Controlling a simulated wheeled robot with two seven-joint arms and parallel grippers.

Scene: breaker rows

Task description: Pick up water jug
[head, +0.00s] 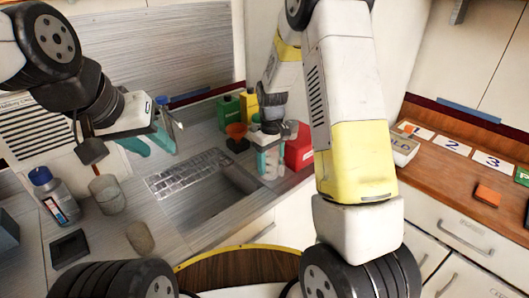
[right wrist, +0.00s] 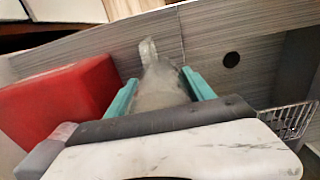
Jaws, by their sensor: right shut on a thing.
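The water jug (right wrist: 163,82) looks like a pale, translucent grey vessel with a spout-like tip. It sits between the teal fingers of my right gripper (right wrist: 160,97) in the right wrist view, and the gripper is shut on it. In the head view my right gripper (head: 271,160) is at the counter's right side, and the jug (head: 271,165) shows only partly between its fingers. Whether the jug touches the counter cannot be told. My left gripper (head: 152,142) is open and empty, above the counter left of the sink, with its teal fingers apart.
A red container (head: 299,152) stands right beside the held jug. Green (head: 228,112) and yellow (head: 249,106) containers and an orange funnel-like item (head: 237,132) stand behind. The sink (head: 210,197) is left of it.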

